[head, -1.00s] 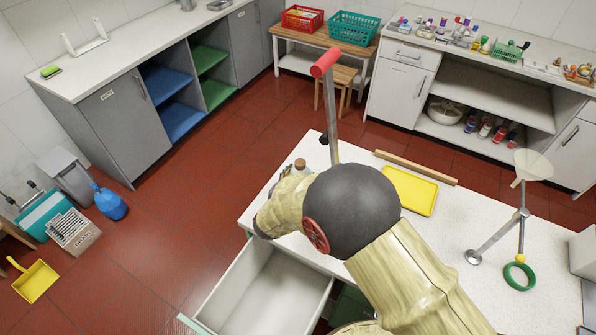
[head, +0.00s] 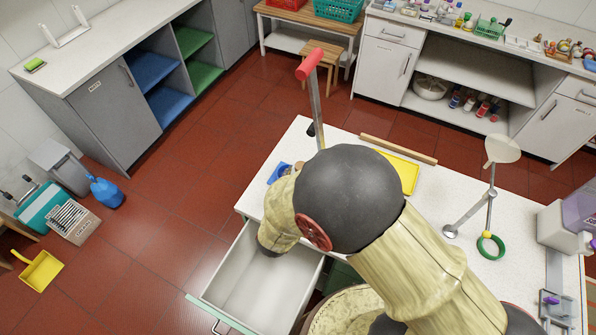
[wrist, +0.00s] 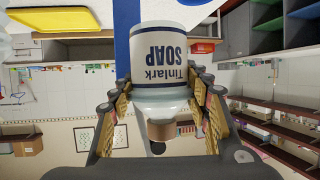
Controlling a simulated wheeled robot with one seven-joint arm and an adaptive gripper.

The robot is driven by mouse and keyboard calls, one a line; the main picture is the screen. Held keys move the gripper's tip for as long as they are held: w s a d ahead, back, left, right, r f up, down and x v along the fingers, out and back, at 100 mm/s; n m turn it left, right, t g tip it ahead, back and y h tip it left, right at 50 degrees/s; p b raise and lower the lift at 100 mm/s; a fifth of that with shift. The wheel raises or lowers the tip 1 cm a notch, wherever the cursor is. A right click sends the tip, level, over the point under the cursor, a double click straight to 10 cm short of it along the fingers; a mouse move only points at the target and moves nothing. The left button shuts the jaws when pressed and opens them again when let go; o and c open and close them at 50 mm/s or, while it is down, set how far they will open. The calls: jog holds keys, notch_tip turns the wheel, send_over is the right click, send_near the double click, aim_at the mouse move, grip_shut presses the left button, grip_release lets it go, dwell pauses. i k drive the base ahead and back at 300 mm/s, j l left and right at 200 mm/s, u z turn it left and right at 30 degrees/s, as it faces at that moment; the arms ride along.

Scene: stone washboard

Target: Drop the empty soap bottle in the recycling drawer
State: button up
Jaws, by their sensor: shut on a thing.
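The soap bottle (wrist: 160,62), white with dark blue bands and the words "Tinlark SOAP", fills the middle of the wrist view. It has a clear shoulder and a brown cap (wrist: 161,131) pointing toward the wrist camera. My gripper (wrist: 160,88) is shut on it, one finger on each side. The open drawer (head: 240,285), pale and with its visible floor bare, is pulled out from the white table at lower left in the head view.
The white table (head: 445,270) bears a yellow tray (head: 405,172), a wooden rod (head: 398,149), a red-topped metal post (head: 314,85), a blue item (head: 278,172) and a stand with a green ring (head: 490,246). Clear red floor (head: 170,235) lies left of the drawer.

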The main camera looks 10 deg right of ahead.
aim_at(285, 288)
jog(key=k, duration=1)
